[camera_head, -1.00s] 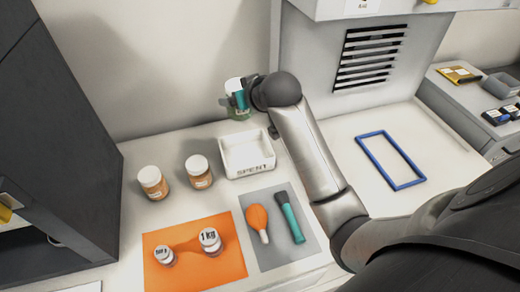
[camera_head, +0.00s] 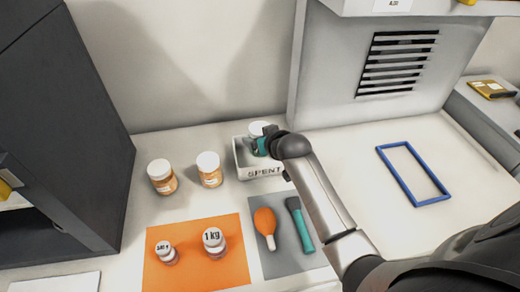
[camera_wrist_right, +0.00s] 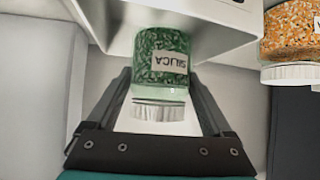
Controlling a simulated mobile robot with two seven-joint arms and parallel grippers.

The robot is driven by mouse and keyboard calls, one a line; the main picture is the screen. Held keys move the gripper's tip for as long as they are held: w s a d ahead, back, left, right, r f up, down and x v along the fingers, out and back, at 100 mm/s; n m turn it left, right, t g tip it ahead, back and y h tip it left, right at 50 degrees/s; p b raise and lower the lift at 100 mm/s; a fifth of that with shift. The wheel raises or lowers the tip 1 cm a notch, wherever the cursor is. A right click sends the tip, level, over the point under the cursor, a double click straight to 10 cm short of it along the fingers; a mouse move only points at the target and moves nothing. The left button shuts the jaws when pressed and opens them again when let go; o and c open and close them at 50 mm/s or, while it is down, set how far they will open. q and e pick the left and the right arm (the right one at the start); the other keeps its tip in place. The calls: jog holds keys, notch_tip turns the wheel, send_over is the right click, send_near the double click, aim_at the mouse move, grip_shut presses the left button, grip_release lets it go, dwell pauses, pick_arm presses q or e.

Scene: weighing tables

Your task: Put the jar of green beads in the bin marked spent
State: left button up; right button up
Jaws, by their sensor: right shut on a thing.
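Part of the jar is hidden by my right gripper (camera_head: 262,147). I cannot tell whether the jar touches the bin's floor. My left gripper is not in view.
Two jars of orange beads (camera_head: 162,177) (camera_head: 209,169) stand left of the bin. In front lie an orange mat (camera_head: 196,275) with two weights and a grey mat (camera_head: 283,268) with a brush and an orange tool. A blue frame (camera_head: 412,174) lies at right.

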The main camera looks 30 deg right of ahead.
notch_tip(320, 180, down, 4)
jog(key=shift+r+b, duration=0.1)
jog(key=shift+b, duration=0.4)
jog(key=shift+f, duration=0.3)
jog(key=o, duration=1.4)
jog(key=shift+s+r, duration=0.3)
jog(key=shift+r, duration=0.05)
jog(key=p+v, duration=0.3)
jog(key=v, duration=0.8)
jog(key=shift+s, duration=0.1)
